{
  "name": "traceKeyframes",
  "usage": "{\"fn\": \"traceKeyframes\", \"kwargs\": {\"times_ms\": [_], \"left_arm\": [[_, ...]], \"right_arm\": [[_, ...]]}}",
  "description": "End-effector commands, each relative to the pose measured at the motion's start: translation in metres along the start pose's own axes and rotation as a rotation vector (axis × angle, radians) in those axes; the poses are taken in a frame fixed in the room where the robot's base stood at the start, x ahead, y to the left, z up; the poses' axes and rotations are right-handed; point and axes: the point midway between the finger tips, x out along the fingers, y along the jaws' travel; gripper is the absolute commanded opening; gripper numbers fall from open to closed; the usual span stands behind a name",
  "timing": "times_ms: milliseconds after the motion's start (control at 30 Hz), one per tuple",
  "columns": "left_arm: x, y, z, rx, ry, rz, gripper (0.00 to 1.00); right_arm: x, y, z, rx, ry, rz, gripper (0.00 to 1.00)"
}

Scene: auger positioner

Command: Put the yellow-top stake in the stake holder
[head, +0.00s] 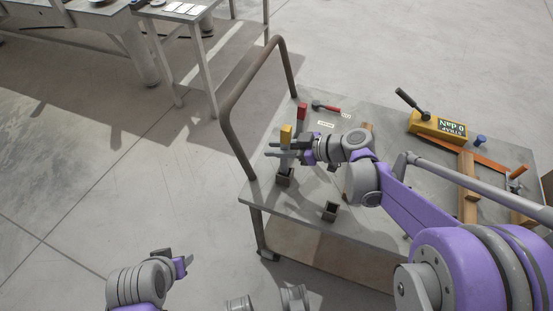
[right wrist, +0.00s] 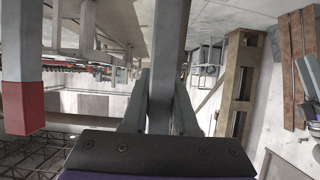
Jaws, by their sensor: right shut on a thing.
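The yellow-top stake (head: 286,134) is upright at the near left of the cart top in the head view. My right gripper (head: 285,150) is shut on it below the yellow top. In the right wrist view its grey shaft (right wrist: 166,60) runs between the fingers (right wrist: 160,100). A dark square socket (head: 284,180), seemingly of the stake holder, is directly below the stake; I cannot tell whether the tip is inside. A similar socket (head: 330,211) stands to the right and looks empty. My left gripper (head: 178,261) is off the cart at lower left, its jaw opening unclear.
A red-top stake (head: 302,112) stands close behind; its red part shows in the right wrist view (right wrist: 22,105). A red-handled hammer (head: 326,107), a yellow strap box (head: 437,126) and wooden beams (head: 467,186) lie on the cart (head: 385,120). A bent handle rail (head: 238,100) rises at left.

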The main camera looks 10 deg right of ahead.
Motion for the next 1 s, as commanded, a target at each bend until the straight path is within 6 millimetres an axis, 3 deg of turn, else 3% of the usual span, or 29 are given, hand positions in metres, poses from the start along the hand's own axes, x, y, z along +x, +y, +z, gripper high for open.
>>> {"fn": "traceKeyframes", "kwargs": {"times_ms": [300,667,700,800,867,1000], "left_arm": [[0.010,0.000,0.005,0.000,-0.003,0.000,0.50],[0.011,0.000,0.005,0.000,-0.004,0.000,0.50],[0.011,0.000,0.005,0.000,-0.004,0.000,0.50],[0.011,0.000,0.005,0.000,-0.004,0.000,0.50],[0.011,0.000,0.005,0.000,-0.004,0.000,0.50],[0.011,0.000,0.005,0.000,-0.004,0.000,0.50]], "right_arm": [[0.017,0.000,0.034,0.000,0.000,0.000,0.00],[0.018,0.000,0.037,0.001,0.000,0.001,0.00],[0.018,0.000,0.037,0.000,0.000,0.001,0.31],[0.018,0.000,0.037,0.000,0.000,0.001,0.49],[0.018,0.000,0.037,0.000,0.000,0.001,0.57],[0.018,0.000,0.037,0.000,0.000,0.001,0.57]]}}
